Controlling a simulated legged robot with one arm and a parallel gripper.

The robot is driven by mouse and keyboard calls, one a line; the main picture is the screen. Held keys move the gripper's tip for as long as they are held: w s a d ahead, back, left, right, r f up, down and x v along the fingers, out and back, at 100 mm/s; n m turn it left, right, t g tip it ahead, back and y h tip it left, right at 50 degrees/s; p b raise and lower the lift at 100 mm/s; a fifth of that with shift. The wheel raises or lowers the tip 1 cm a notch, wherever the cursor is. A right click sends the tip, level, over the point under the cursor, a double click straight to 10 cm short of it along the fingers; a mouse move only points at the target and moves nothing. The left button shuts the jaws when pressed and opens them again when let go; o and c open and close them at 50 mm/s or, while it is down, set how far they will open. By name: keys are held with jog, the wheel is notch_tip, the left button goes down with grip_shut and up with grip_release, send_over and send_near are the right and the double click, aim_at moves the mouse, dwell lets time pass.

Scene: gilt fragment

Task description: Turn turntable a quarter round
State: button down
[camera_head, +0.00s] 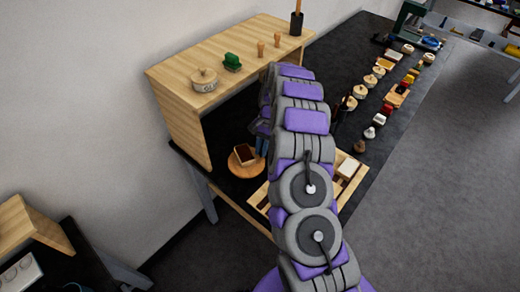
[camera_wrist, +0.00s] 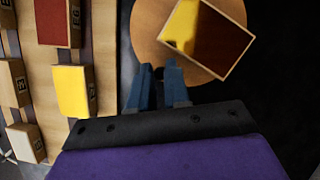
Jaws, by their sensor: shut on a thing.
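The turntable is a round wooden disc (camera_head: 250,171) on the dark bench under the wooden shelf. It also fills the top of the wrist view (camera_wrist: 148,38). A shallow box with a pale wooden rim (camera_head: 244,154) lies on it. In the wrist view the box (camera_wrist: 222,45) sits skewed and shows a yellow part and a dark red part. My gripper (camera_wrist: 159,72) has its blue fingers close together at the near edge of the disc, shut on the turntable's edge. What lies between the fingertips is mostly hidden. In the head view my arm partly covers the gripper (camera_head: 263,142).
A wooden tray (camera_head: 257,198) with blocks lies beside the turntable; a yellow block (camera_wrist: 72,92) and a red block (camera_wrist: 58,22) show in it. The wooden shelf (camera_head: 225,62) carries a lidded pot and small items. Several small objects line the bench to the right.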

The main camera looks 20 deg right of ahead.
jog(key=shift+w+d, duration=0.2)
jog(key=shift+d, duration=0.05)
dwell(0.3)
jog(key=c, duration=1.5)
grip_release()
jog(key=shift+o, duration=0.6)
jog(key=shift+d, duration=0.3)
jog(key=shift+a, duration=0.15)
jog(key=shift+a+r, duration=0.1)
jog(key=shift+a, duration=0.2)
jog(key=shift+a+r, duration=0.1)
jog(key=shift+r, duration=0.15)
jog(key=shift+s+d+r+p, duration=0.2)
jog(key=shift+s+r+p, duration=0.1)
jog(key=shift+r, duration=0.4)
jog(key=shift+s+d+r+p, duration=0.15)
jog(key=shift+s+r, duration=0.1)
jog(key=shift+r, duration=0.45)
jog(key=s, duration=0.5)
jog(key=s+r+p, duration=0.1)
jog(key=s, duration=0.4)
jog(key=s+a, duration=0.1)
jog(key=s, duration=0.4)
jog(key=shift+r, duration=0.15)
